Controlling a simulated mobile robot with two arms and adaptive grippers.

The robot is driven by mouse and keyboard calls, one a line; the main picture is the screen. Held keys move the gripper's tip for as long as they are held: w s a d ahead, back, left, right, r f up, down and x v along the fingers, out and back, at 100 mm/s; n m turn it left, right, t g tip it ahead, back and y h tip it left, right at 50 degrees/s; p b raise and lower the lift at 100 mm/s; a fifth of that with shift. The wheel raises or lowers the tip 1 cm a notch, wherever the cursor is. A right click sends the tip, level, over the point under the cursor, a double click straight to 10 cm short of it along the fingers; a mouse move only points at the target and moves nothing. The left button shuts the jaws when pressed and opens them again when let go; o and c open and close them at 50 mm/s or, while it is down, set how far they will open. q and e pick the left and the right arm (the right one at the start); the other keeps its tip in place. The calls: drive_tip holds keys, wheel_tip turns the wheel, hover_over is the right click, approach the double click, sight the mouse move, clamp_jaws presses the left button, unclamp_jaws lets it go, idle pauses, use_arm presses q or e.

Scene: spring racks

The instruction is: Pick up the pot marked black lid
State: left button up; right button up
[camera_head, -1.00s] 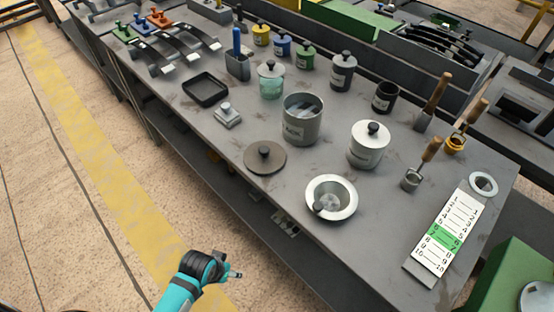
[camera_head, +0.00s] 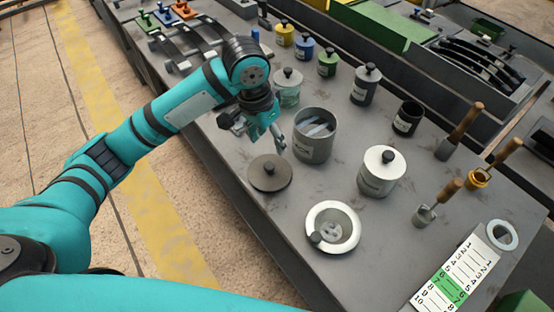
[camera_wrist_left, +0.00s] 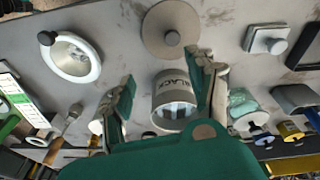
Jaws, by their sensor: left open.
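The pot (camera_head: 313,149) is a grey open cylinder standing upright on the table, with pale pieces inside. In the left wrist view its label on the pot (camera_wrist_left: 172,86) reads "BLACK". A flat dark grey round lid with a knob (camera_head: 266,177) lies flat on the table beside it; it also shows in the left wrist view (camera_wrist_left: 160,22). My left gripper (camera_head: 262,135) is open and empty, above the table just left of the pot and above the lid's far side. In the left wrist view its fingers (camera_wrist_left: 163,68) spread to either side of the pot. My right gripper is out of view.
A white lidded pot (camera_head: 376,181) and a white-rimmed bowl (camera_head: 350,229) stand to the right and front. A green glass jar (camera_head: 288,94) stands behind the gripper. Coloured pots, tools and a numbered card (camera_head: 447,289) are also on the table (camera_head: 290,225).

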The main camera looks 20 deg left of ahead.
use_arm(q)
wheel_tip(320, 180, up, 3)
drive_tip(key=w+a, duration=0.1)
drive_tip(key=a, duration=0.1)
drive_tip(key=p, duration=0.1)
approach(269, 165)
drive_tip(key=f, duration=0.2)
drive_tip(key=d+f+p, duration=0.1)
drive_tip(key=shift+w+y, duration=0.25)
drive_tip(key=shift+y, duration=0.15)
drive_tip(key=shift+f, duration=0.25)
drive_tip(key=shift+f+p, duration=0.3)
drive_tip(key=shift+f, duration=0.25)
drive_tip(key=f, duration=0.2)
drive_tip(key=f+p, duration=0.1)
drive_tip(key=shift+w+d+f, duration=0.1)
drive_tip(key=shift+w+f, duration=0.15)
drive_tip(key=shift+f, duration=0.5)
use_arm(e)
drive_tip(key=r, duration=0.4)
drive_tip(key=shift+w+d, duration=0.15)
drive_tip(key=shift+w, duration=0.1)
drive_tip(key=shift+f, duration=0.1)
